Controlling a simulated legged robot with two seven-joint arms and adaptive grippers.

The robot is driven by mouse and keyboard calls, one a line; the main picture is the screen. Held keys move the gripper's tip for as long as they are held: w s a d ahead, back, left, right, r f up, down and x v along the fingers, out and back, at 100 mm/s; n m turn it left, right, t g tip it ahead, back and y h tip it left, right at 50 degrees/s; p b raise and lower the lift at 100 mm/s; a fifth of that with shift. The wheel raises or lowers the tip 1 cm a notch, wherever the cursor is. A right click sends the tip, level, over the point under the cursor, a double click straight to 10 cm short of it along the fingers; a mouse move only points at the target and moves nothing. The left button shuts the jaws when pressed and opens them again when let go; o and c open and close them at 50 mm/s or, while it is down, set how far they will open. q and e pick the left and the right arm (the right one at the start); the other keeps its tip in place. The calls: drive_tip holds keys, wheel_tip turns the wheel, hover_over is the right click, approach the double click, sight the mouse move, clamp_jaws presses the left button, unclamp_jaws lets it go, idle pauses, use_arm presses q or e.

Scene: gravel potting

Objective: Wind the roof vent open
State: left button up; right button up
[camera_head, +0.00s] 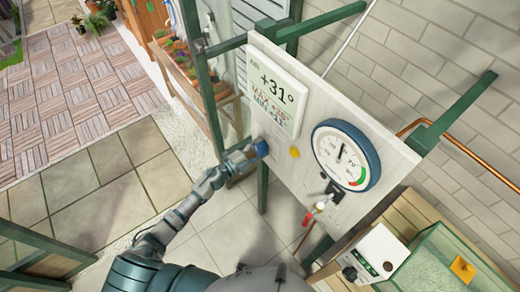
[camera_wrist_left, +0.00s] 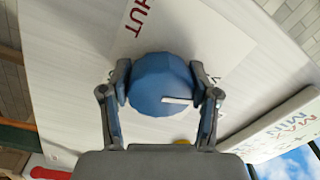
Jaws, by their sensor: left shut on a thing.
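A round blue knob (camera_head: 261,147) sits on the lower left part of a pale upright board (camera_head: 400,158). My left gripper (camera_head: 250,152) reaches the board from the left and is shut on the knob. In the left wrist view the knob (camera_wrist_left: 158,82) lies between the two fingers of my gripper (camera_wrist_left: 163,88), one on each side. A white mark (camera_wrist_left: 178,100) on its face points to the right in that view. Red letters (camera_wrist_left: 142,14), partly cut off and ending in "HUT", are printed beside it. The roof vent and my right gripper are not in view.
A white box (camera_head: 375,252) and a green-edged tank (camera_head: 446,262) stand at lower right. Paved floor (camera_head: 118,160) lies open at left.

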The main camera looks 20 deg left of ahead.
use_arm(q)
drive_tip(key=m+b, duration=0.1)
drive_tip(key=m, duration=0.5)
drive_tip(key=shift+f+g+b, duration=0.2)
drive_tip(key=shift+g+b, duration=0.1)
drive_tip(key=shift+b, duration=0.1)
drive_tip(key=m+b, duration=0.2)
drive_tip(key=m, duration=0.3)
drive_tip(key=shift+s+m+h, duration=0.1)
drive_tip(key=shift+m+h, duration=0.2)
drive_tip(key=m+b, duration=0.1)
drive_tip(key=m, duration=0.4)
drive_tip(key=shift+s+d+m+g, duration=0.1)
drive_tip(key=shift+m+g, duration=0.2)
drive_tip(key=m+b, duration=0.1)
drive_tip(key=m, duration=0.3)
drive_tip(key=shift+m, duration=0.4)
drive_tip(key=o, duration=1.1)
drive_tip(key=shift+c, duration=0.2)
drive_tip(key=shift+o, duration=0.6)
drive_tip(key=shift+r, duration=0.15)
